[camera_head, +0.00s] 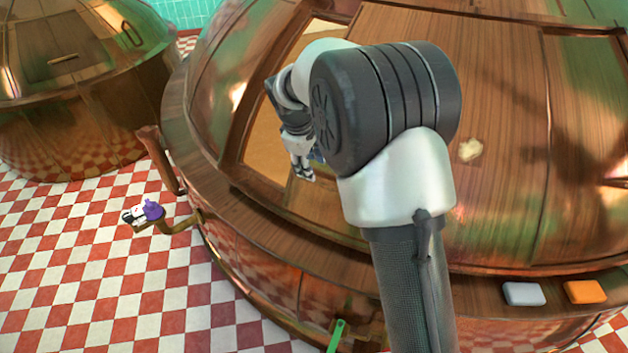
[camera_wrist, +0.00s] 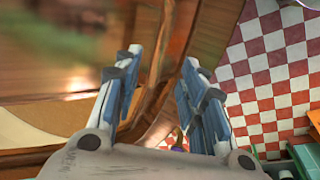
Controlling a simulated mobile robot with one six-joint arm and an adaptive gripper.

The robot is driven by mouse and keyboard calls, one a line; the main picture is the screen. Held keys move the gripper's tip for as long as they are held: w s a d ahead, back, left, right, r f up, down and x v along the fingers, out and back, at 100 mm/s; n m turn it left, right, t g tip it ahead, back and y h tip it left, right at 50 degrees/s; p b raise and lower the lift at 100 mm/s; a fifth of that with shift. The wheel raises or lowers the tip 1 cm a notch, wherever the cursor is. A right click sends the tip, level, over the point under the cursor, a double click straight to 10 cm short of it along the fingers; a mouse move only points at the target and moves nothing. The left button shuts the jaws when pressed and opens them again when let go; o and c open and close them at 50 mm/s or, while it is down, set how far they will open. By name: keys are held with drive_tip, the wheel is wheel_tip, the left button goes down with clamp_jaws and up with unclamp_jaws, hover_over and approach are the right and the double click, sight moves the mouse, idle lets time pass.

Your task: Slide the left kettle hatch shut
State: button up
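The big copper kettle (camera_head: 215,85) fills the middle and right of the head view. A wood-planked hatch panel (camera_head: 500,60) lies on its domed top. Left of the panel an opening shows a tan surface (camera_head: 258,155), so the hatch stands at least partly open. My arm hides much of the opening and the panel's left edge. My gripper (camera_head: 303,172) hangs over the opening, pointing down. In the wrist view my gripper (camera_wrist: 163,60) has its two fingers apart with nothing between them. The tan surface (camera_wrist: 30,130) shows left of the fingers. I cannot tell whether the gripper touches the hatch.
A smaller copper kettle (camera_head: 75,100) stands at the far left. A pale lump (camera_head: 470,150) lies on the panel. A grey block (camera_head: 524,293) and an orange block (camera_head: 585,291) sit on the wooden rim. A purple item (camera_head: 153,210) sits by a bracket. Checkered floor (camera_head: 90,270) is clear.

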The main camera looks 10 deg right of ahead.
drive_tip(key=b+x, duration=0.1)
drive_tip(key=x, duration=0.6)
drive_tip(key=shift+w+f+b, duration=0.1)
drive_tip(key=shift+f+b, duration=0.1)
drive_tip(key=shift+b, duration=0.15)
drive_tip(key=shift+c, duration=0.4)
clamp_jaws()
